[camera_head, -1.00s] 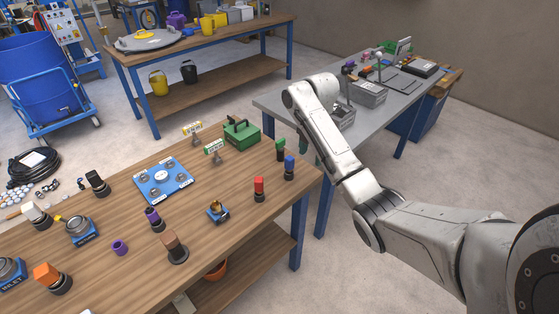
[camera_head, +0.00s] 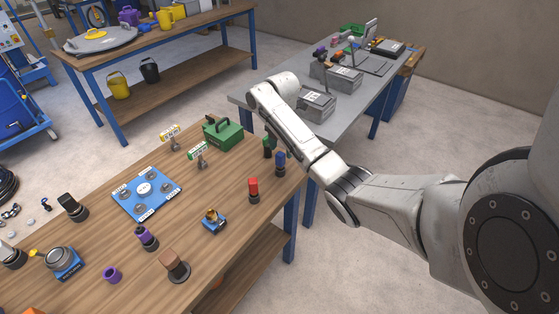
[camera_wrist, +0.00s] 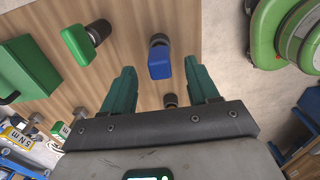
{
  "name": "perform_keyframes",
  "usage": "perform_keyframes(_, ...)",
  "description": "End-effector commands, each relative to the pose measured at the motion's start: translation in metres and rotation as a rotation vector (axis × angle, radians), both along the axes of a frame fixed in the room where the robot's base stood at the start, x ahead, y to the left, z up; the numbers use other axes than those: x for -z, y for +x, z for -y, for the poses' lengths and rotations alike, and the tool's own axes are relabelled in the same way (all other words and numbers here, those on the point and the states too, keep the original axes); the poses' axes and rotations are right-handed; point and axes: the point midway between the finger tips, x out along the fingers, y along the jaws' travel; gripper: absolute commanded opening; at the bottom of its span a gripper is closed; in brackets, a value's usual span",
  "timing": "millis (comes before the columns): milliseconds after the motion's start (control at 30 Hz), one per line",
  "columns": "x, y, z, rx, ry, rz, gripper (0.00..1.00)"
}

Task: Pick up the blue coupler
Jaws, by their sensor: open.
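The blue coupler (camera_head: 280,160) stands upright on a dark base near the right edge of the wooden table. In the wrist view the blue coupler (camera_wrist: 158,64) lies ahead, roughly centred between my gripper's two fingertips. My gripper (camera_wrist: 161,70) is open, with green fingers spread either side of the coupler's line and nothing held. No contact with the coupler shows, and the height gap is hard to judge. In the head view my arm hangs over the far right corner of the table, and the gripper is mostly hidden.
A green coupler (camera_wrist: 78,45) stands left of the blue one, beside a green case (camera_head: 222,132). A red coupler (camera_head: 253,190) stands nearby in the head view. A blue plate (camera_head: 147,205) lies further left. A grey table (camera_head: 330,112) with grey boxes stands behind.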

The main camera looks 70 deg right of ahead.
Motion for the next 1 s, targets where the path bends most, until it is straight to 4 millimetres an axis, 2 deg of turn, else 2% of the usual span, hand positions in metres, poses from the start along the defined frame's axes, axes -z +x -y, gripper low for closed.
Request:
perform_keyframes(400,0.048,0.003,-0.005,0.000,0.000,-0.002,0.60)
perform_keyframes(667,0.052,0.003,-0.005,0.000,0.000,-0.001,0.60)
perform_keyframes(1000,0.051,0.003,-0.005,0.000,0.000,-0.001,0.29)
